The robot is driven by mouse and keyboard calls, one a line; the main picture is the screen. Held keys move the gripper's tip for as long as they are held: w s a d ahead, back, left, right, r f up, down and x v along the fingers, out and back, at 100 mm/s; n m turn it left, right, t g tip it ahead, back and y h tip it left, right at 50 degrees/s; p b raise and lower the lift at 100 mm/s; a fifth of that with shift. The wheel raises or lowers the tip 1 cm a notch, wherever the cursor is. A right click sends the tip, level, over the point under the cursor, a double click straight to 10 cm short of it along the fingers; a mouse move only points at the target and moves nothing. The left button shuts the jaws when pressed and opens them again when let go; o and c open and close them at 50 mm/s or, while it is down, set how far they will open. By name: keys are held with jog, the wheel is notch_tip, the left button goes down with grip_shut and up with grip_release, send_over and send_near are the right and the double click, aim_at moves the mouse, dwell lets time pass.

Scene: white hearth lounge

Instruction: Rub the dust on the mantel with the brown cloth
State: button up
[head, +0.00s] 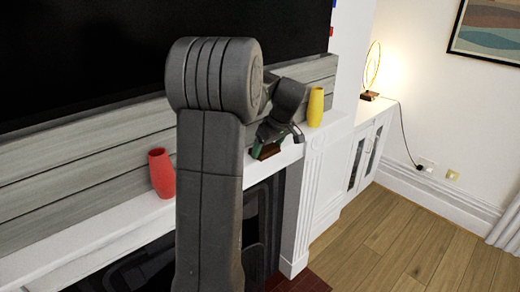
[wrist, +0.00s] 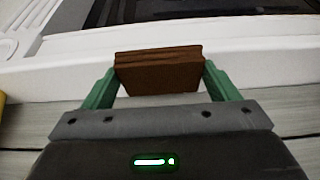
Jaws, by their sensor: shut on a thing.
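The brown cloth (head: 268,151) looks like a thick folded block. In the wrist view the brown cloth (wrist: 158,75) sits between the two green fingers of my gripper (wrist: 160,78), which is shut on it. In the head view my gripper (head: 264,145) is over the right part of the white mantel (head: 100,229), with the cloth low at the shelf's surface. I cannot tell for sure whether it touches. The mantel also shows in the wrist view (wrist: 50,75). I see no dust on it; my arm hides part of the shelf.
A red vase (head: 161,173) stands on the mantel left of my arm. A yellow vase (head: 316,107) stands to the right of my gripper, near the mantel's right end. Grey boards (head: 90,165) and a black screen (head: 80,50) rise behind. A lit lamp (head: 372,70) stands on a white cabinet.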

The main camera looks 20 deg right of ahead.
aim_at(253, 163)
jog(key=shift+s+a+b, duration=0.25)
jog(key=shift+a+b, duration=0.2)
jog(key=shift+a, duration=0.45)
jog(key=shift+s+a, duration=0.4)
jog(key=shift+a, duration=0.45)
jog(key=shift+s+a+f+b, duration=0.1)
jog(key=shift+s+a+b, duration=0.25)
jog(key=shift+a, duration=0.3)
jog(key=shift+s+a+b, duration=0.1)
jog(key=shift+a+b, duration=0.35)
jog(key=shift+a, duration=0.15)
jog(key=s+a+b, duration=0.1)
jog(key=s+a, duration=0.2)
jog(key=a, duration=0.3)
jog(key=shift+a+b, duration=0.25)
jog(key=shift+b, duration=0.15)
notch_tip(253, 163, up, 6)
jog(key=p, duration=0.4)
jog(key=shift+p, duration=0.3)
jog(key=shift+w+a, duration=0.1)
